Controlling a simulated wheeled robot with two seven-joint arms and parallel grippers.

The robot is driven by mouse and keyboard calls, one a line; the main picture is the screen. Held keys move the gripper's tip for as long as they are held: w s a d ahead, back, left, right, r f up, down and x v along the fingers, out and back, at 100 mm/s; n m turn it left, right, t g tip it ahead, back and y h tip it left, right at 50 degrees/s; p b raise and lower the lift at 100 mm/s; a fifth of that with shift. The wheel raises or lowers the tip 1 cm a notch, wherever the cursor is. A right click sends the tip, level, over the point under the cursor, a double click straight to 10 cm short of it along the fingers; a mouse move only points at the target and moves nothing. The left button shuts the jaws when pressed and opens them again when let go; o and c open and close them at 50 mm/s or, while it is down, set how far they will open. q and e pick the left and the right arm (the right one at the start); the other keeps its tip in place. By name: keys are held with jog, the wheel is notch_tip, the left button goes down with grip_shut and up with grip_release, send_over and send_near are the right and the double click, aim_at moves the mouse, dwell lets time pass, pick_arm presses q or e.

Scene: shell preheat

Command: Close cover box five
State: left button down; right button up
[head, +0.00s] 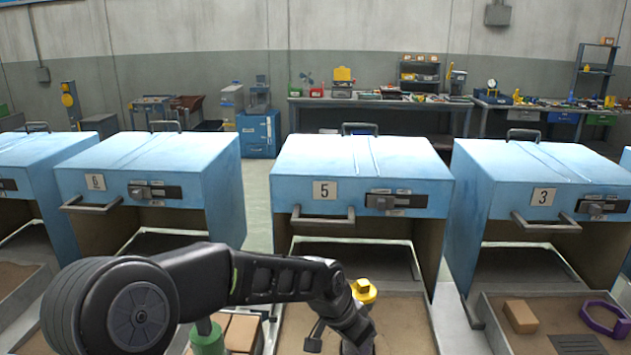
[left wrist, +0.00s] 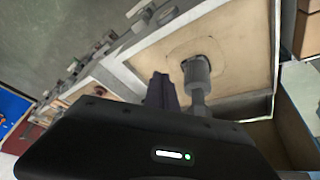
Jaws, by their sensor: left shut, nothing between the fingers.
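Box five (head: 320,162) stands in the middle of the head view, a blue box with a "5" plate. A grey bar handle (head: 323,218) and a dark latch (head: 396,202) are on its front. Below them the front is open, showing the brown inside. A tray (head: 408,312) extends out at the front, with a yellow object (head: 363,290) on it. My left gripper (head: 352,343) is low over this tray, in front of the box and well below the bar handle. It is shut and empty; its tips are partly hidden. My right gripper is not in view.
Box six (head: 140,180) stands to the left and box three (head: 535,180) to the right, with narrow gaps between. A green cylinder (head: 207,338) is beside my left arm. Workbenches line the back.

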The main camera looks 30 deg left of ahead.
pick_arm(q)
jog(key=s+d+f+n+h, duration=0.1)
jog(key=s+d+f+n, duration=0.1)
jog(key=d+f, duration=0.5)
jog(key=s+d+f+n+h, duration=0.1)
jog(key=s+d+f, duration=0.15)
jog(key=f, duration=0.75)
jog(key=s+d+f+n+g, duration=0.1)
jog(key=s+d+f+g, duration=0.1)
jog(key=s+d+f, duration=0.2)
jog(key=s+d+f+n+g, duration=0.1)
jog(key=s+d+f+g, duration=0.1)
jog(key=s+f, duration=0.8)
jog(key=s+d, duration=0.1)
jog(key=s, duration=0.4)
jog(key=shift+s+d+f, duration=0.15)
jog(key=shift+s+d, duration=0.15)
jog(key=shift+d, duration=0.05)
jog(key=shift+a, duration=0.1)
